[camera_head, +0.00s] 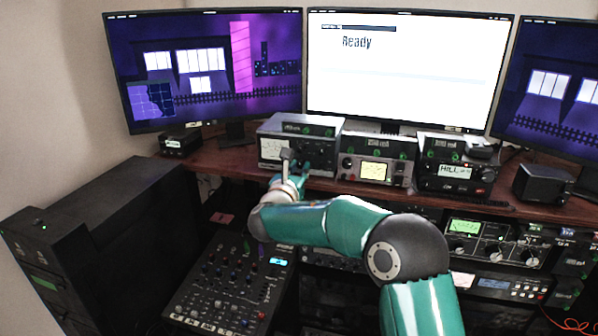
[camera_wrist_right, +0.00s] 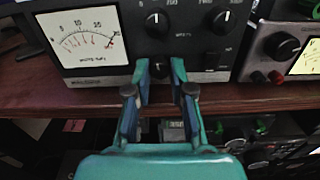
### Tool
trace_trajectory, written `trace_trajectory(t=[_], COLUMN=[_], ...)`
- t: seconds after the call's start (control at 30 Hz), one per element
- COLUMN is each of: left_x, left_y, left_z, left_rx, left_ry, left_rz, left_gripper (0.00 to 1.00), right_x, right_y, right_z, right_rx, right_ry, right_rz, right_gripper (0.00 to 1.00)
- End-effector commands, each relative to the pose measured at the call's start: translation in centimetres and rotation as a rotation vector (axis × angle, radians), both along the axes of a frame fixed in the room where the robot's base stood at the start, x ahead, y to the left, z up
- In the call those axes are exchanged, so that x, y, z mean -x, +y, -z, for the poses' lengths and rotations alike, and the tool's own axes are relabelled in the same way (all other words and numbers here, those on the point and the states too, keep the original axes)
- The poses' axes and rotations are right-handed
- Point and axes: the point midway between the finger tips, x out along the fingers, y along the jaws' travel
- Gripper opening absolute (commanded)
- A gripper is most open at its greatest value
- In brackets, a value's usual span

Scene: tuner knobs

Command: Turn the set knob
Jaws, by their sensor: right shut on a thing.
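A grey tuner unit (camera_head: 268,135) with a meter stands at the left of the desk's row of devices. In the right wrist view its front panel (camera_wrist_right: 120,55) shows a white meter (camera_wrist_right: 82,35), two dark upper knobs (camera_wrist_right: 157,23) and a small lower knob (camera_wrist_right: 160,72). My right gripper (camera_wrist_right: 161,70) is at the panel's lower edge, its two fingers on either side of the lower knob, shut on it. In the head view my right gripper (camera_head: 300,165) reaches the unit's front. I cannot read a label on the held knob. My left gripper is not in view.
Another meter unit (camera_head: 376,171) and a radio with a display (camera_head: 456,172) stand to the right on the wooden desk (camera_head: 210,157). A mixer (camera_head: 225,290) lies below. A white screen (camera_head: 410,85) shows "Ready". A black cabinet (camera_head: 100,215) is at left.

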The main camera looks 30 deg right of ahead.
Motion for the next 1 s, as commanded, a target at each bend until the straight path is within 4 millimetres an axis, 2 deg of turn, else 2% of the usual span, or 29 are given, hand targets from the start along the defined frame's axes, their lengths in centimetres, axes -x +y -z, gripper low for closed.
trace_trajectory(t=[0.03, 0.1, 0.37, 0.4, 0.53, 0.83, 1.0], left_x=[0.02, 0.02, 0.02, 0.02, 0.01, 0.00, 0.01], left_y=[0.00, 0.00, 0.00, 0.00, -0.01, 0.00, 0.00], left_z=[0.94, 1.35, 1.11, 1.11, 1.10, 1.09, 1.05], left_rx=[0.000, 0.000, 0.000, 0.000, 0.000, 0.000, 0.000], left_ry=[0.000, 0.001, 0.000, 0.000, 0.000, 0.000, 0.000], left_rz=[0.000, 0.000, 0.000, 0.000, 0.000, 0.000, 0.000], left_gripper=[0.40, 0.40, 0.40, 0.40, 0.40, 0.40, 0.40], right_x=[-0.03, -0.02, -0.03, -0.03, -0.03, 0.02, 0.65], right_y=[0.08, 0.09, 0.08, 0.08, 0.08, 0.07, 0.88], right_z=[0.37, 0.27, -0.04, -0.04, -0.03, -0.02, -0.04], right_rx=[-0.006, -0.013, -0.016, -0.016, -0.016, -0.016, -0.016], right_ry=[-0.010, -0.019, -0.020, -0.020, -0.020, -0.020, -0.020], right_rz=[-0.002, -0.002, -0.002, -0.002, -0.002, -0.001, -0.002], right_gripper=[0.00, 0.00, 0.00, 0.25, 0.47, 0.47, 0.47])
